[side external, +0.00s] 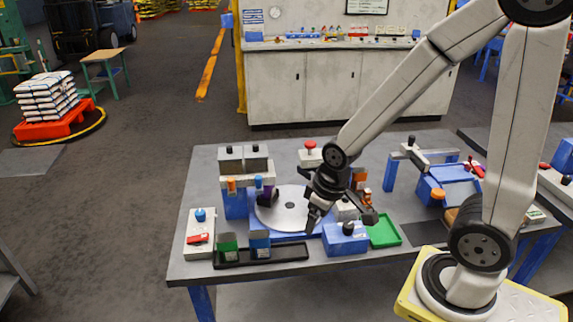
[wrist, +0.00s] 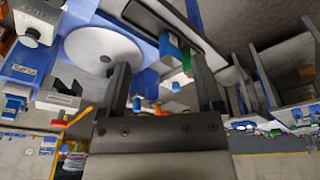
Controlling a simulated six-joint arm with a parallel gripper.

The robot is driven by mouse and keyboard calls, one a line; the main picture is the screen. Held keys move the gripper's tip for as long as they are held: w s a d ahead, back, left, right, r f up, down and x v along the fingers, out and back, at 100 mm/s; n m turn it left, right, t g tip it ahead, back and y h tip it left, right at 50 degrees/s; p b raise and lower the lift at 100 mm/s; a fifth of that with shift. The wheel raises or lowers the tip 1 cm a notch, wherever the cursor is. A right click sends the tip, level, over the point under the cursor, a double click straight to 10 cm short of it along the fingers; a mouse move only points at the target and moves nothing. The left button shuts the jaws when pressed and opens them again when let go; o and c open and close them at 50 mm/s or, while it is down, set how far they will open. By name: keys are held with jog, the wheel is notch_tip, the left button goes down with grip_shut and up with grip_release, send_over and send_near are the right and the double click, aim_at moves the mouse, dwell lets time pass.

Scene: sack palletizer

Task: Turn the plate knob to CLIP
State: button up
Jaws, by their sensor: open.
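A black knob (side external: 348,228) stands on a blue box (side external: 346,243) at the front right of the round grey plate (side external: 272,213). Its pointer and any CLIP mark are too small to read. In the wrist view the plate (wrist: 100,44) lies beyond my left finger, and a blue base with an unreadable label (wrist: 22,70) is at the left edge. My gripper (side external: 340,218) is open and empty, with its fingers spread above the right part of the plate and close to the knob box. In the wrist view both fingers of my gripper (wrist: 160,65) are apart with nothing held.
A black tray (side external: 290,254) with green and blue containers lies at the front left. A white box with a blue knob (side external: 200,214) and red lever stands left. A green tray (side external: 384,232) lies right of the knob box. A red button (side external: 310,145) stands behind.

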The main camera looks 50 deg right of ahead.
jog(key=d+f+n+g, duration=0.1)
jog(key=d+f+n, duration=0.2)
jog(key=d, duration=0.4)
jog(key=n+g, duration=0.1)
jog(key=n, duration=0.3)
send_over(349, 225)
jog(key=f, duration=0.2)
jog(key=a+f, duration=0.1)
jog(key=shift+w, duration=0.25)
jog(key=shift+s+d+f+n, duration=0.15)
jog(key=shift+d+f+n, duration=0.15)
jog(key=shift+d, duration=0.3)
jog(key=shift+f, duration=3.85)
grip_shut()
